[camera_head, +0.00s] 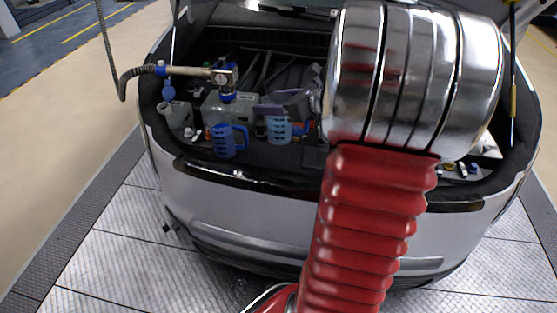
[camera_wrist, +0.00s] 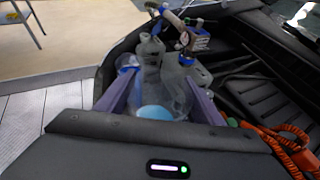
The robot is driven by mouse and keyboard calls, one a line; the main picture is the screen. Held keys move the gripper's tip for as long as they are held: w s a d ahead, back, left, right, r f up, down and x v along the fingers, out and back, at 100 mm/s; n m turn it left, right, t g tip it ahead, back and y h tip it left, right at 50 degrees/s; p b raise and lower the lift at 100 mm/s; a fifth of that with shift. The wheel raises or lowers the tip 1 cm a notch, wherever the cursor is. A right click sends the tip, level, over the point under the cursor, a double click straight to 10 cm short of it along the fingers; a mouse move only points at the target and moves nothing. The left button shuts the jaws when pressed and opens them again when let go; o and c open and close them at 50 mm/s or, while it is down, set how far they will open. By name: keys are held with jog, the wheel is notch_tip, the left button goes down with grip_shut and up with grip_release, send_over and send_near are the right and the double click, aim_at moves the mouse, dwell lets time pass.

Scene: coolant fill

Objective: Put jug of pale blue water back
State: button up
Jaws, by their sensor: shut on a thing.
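The jug of pale blue water (camera_head: 278,128) is in the open front of the car in the head view, with light blue showing low in it. In the wrist view the clear jug (camera_wrist: 174,96) is between the two purple fingers, its pale blue water near the bottom of the picture. My gripper (camera_head: 290,106) is shut on this jug; it also shows in the wrist view (camera_wrist: 160,85). Whether the jug's base touches the surface below cannot be told.
A darker blue jug (camera_head: 225,141) stands just left of the held one. A grey jug (camera_head: 177,116) is farther left. A hose with a nozzle (camera_head: 221,77) reaches over a translucent tank (camera_head: 226,106) behind. An orange coiled cable (camera_wrist: 289,146) is at the right in the wrist view.

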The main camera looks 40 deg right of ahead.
aim_at(273, 130)
jog(key=shift+f, duration=3.1)
jog(key=shift+f, duration=0.1)
jog(key=shift+f, duration=1.75)
jog(key=shift+f, duration=0.1)
jog(key=o, duration=1.5)
jog(key=shift+c, duration=0.2)
